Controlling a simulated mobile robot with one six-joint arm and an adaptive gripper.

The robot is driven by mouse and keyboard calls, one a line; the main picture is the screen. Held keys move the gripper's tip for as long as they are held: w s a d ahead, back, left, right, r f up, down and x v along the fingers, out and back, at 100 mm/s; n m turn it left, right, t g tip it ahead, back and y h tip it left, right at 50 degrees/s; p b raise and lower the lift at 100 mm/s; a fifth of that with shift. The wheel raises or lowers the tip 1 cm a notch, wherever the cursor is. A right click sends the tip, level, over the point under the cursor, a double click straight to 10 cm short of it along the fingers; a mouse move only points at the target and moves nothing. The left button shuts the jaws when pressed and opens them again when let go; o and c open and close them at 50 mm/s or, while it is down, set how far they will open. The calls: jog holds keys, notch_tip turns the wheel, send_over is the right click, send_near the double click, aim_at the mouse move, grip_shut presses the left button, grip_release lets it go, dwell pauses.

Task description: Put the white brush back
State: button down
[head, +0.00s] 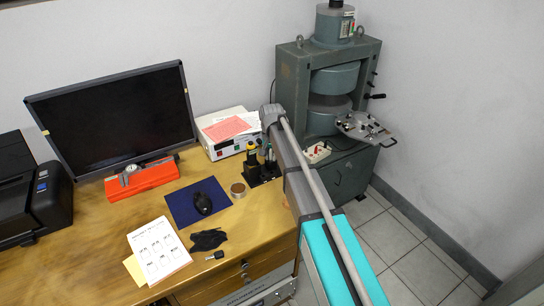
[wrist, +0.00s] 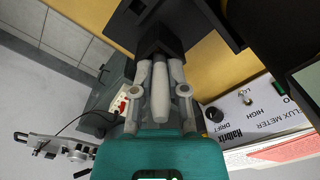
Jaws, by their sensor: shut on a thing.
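My gripper (wrist: 160,62) shows in the wrist view, its two grey fingers closed around a pale, rounded handle, which I take to be the white brush (wrist: 159,92). Its far end is lost against dark shapes beyond the fingertips, and I cannot tell whether it touches them. A black holder (head: 264,177) with upright bottles or tools stands near the desk's right edge, beside my arm.
The green press (head: 293,82) stands at the right with a tray (head: 362,127) sticking out.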

jog(key=shift+s+d+f, duration=0.1)
jog(key=shift+s+f, duration=0.1)
jog(key=shift+s, duration=0.15)
jog(key=c, duration=1)
grip_release()
jog(key=shift+o, duration=1.4)
jog(key=shift+f, duration=0.15)
jog(key=shift+o, duration=0.4)
jog(key=shift+w+f, duration=0.2)
jog(key=shift+r, duration=0.1)
jog(key=shift+w+r, duration=0.2)
jog(key=shift+r+p, duration=0.2)
jog(key=shift+p, duration=0.25)
notch_tip(320, 180, up, 12)
jog(key=p, duration=1.2)
jog(key=shift+r+p, duration=0.25)
jog(key=shift+p, duration=0.05)
